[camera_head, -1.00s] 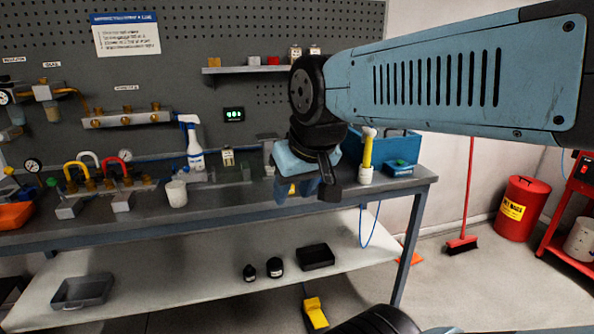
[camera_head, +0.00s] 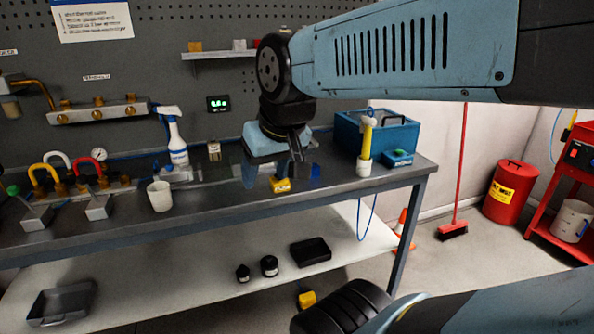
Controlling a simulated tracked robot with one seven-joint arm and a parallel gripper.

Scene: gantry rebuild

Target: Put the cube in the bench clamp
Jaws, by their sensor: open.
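A small yellow block (camera_head: 280,185), which looks like the cube, lies on the grey workbench (camera_head: 335,193) just below my gripper in the picture. My gripper (camera_head: 278,163) is open and points down over the bench. Its fingers are dark and partly hidden, and I see nothing held between them. I cannot tell how high it is above the block. Bluish patches show on the bench on both sides of the block. I cannot make out the bench clamp for certain; my gripper and wrist cover part of the bench behind.
Left are a spray bottle (camera_head: 176,145), a white cup (camera_head: 160,196) and coloured hoses (camera_head: 70,163). The front bench strip is mostly bare.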

